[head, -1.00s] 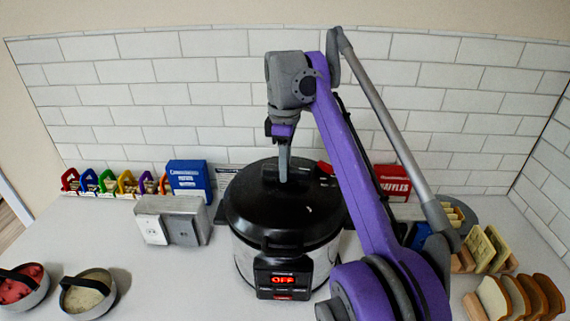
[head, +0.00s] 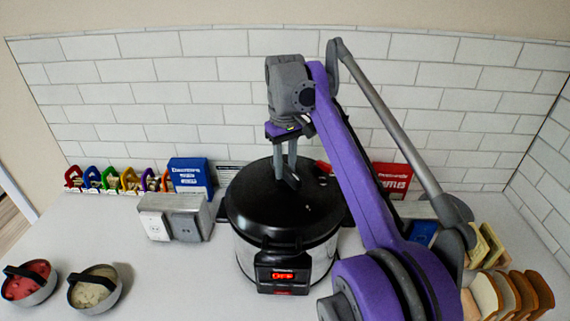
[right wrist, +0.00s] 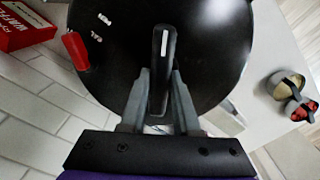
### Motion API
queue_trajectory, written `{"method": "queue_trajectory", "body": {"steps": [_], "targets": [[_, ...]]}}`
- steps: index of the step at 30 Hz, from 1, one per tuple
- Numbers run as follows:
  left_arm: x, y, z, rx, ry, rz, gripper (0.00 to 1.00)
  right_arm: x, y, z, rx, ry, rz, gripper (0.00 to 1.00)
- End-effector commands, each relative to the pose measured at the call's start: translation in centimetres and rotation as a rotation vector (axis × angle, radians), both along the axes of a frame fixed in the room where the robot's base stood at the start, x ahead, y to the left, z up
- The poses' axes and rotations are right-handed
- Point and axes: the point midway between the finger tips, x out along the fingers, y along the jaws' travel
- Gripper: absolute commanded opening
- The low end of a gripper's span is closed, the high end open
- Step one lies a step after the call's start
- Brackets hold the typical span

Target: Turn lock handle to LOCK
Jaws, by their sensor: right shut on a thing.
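A black pressure cooker (head: 275,240) with a steel body stands on the counter, its lit red display reading OFF. Its lid (head: 255,197) is on. The dark lock handle (right wrist: 161,62), with a white stripe, stands on the lid in the right wrist view. My right gripper (head: 287,178) reaches down from above onto the lid. In the right wrist view its two fingers (right wrist: 160,95) are on either side of the handle and shut on it. A red-tipped part (right wrist: 75,50) and small white lettering show at the lid's left there. My left gripper is not in view.
A grey outlet box (head: 175,217) stands left of the cooker. A blue box (head: 189,177) and a red waffle box (head: 392,180) stand behind. Bread slices (head: 510,295) are at right, two bowls (head: 94,289) at left. A tiled wall closes the back.

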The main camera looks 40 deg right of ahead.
Motion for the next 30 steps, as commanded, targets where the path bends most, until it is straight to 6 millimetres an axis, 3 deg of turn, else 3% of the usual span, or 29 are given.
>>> {"method": "queue_trajectory", "body": {"steps": [23,24,28,30], "targets": [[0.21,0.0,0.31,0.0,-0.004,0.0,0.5,-0.01,-0.04,0.03,0.0,0.0,-0.101,0.0],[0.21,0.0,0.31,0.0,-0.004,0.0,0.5,-0.01,-0.04,0.03,0.0,0.0,-0.101,0.37],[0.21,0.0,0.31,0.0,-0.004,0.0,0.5,-0.01,-0.03,0.02,0.0,0.0,-0.1,0.6],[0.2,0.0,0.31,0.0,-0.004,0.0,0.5,0.0,-0.03,0.02,0.0,0.0,-0.099,0.6]]}}
